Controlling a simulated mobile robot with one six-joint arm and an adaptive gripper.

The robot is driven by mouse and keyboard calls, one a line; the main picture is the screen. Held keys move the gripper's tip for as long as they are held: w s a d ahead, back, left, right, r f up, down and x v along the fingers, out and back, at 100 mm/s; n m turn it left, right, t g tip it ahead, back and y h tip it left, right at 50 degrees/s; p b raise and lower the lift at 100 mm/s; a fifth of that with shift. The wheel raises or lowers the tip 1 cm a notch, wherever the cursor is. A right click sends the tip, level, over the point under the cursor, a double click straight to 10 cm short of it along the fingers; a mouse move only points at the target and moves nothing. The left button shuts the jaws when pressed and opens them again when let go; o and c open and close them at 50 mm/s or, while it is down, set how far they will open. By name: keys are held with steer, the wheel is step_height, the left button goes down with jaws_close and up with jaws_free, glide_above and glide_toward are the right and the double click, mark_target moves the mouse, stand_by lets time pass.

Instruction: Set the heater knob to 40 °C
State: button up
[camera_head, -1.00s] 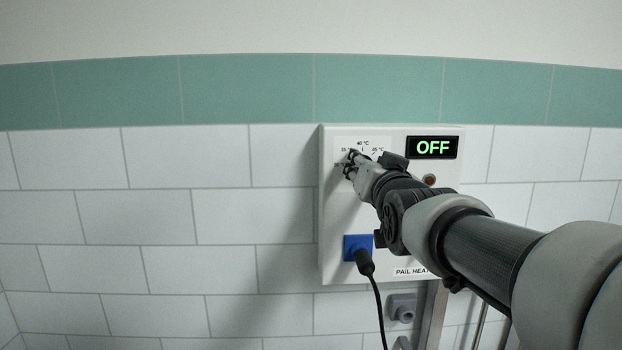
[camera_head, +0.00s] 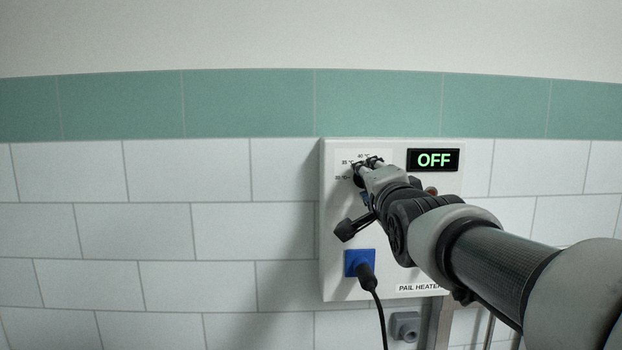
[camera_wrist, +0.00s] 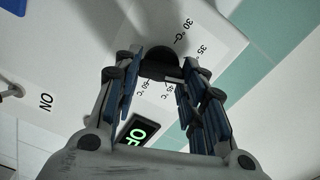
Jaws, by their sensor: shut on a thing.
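The heater panel (camera_head: 335,270) is a white box on the tiled wall, and its display (camera_head: 433,160) reads OFF in green. The black knob (camera_wrist: 160,65) shows between my fingertips in the wrist view, with 30, 35 and further °C marks around it. In the wrist view my gripper (camera_wrist: 157,75) has a blue-padded finger on each side of the knob. The knob's pointer cannot be made out.
A blue socket (camera_head: 353,262) with a black plug (camera_head: 366,276) and hanging cable sits low on the panel, below my wrist. A grey wall fitting (camera_head: 405,325) is under the panel. The tiled wall to the left is clear.

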steer(key=shift+m, duration=1.7)
steer(key=o, duration=1.1)
steer(key=shift+f, duration=0.1)
steer(key=shift+c, duration=0.2)
steer(key=s, duration=1.2)
steer(key=shift+f, duration=0.1)
